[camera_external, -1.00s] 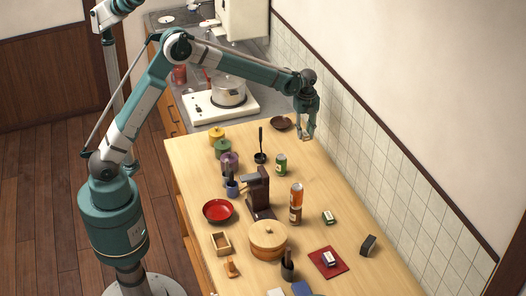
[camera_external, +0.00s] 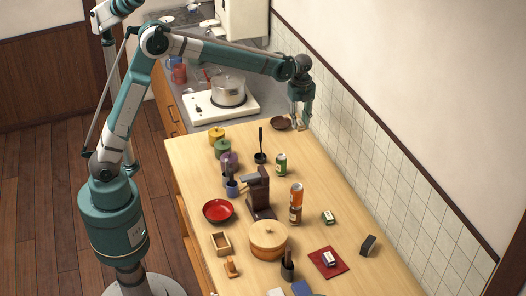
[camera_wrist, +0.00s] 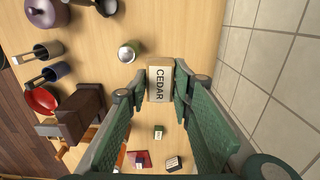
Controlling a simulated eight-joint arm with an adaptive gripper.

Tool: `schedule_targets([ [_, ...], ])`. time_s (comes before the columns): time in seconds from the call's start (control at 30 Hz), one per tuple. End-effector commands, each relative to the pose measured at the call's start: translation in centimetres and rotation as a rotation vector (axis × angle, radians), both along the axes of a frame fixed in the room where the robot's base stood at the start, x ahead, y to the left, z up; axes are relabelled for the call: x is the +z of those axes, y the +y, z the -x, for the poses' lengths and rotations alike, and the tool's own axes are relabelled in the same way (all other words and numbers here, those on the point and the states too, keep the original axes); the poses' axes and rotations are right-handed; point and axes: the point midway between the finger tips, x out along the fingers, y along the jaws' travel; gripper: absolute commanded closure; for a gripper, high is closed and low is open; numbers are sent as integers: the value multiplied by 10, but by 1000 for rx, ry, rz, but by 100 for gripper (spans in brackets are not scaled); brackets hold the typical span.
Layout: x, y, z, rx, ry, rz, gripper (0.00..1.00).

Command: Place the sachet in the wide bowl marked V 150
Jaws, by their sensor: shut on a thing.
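My gripper (camera_external: 300,122) is above the far right part of the table. In the wrist view, its fingers (camera_wrist: 162,86) are closed on a tan block-shaped packet marked CEDAR, which I take for the sachet (camera_wrist: 160,80). A wide red bowl (camera_external: 218,210) is on the near left of the table and partly shows in the wrist view (camera_wrist: 41,101). No V 150 mark is readable on either bowl.
A tiled wall (camera_external: 350,150) runs along the right. A stove with a pot (camera_external: 229,91) is behind.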

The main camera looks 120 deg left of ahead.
Motion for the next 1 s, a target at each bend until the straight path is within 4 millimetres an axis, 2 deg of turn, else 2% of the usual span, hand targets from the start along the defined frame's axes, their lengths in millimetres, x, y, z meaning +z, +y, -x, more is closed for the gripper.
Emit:
schedule_targets([
  [0.1, 5, -31, 2, -1, 0, 0, 83],
  [0.47, 17, -115, 14, 1, 0, 0, 83],
  [1.0, 21, -236, 52, 6, 0, 0, 83],
])
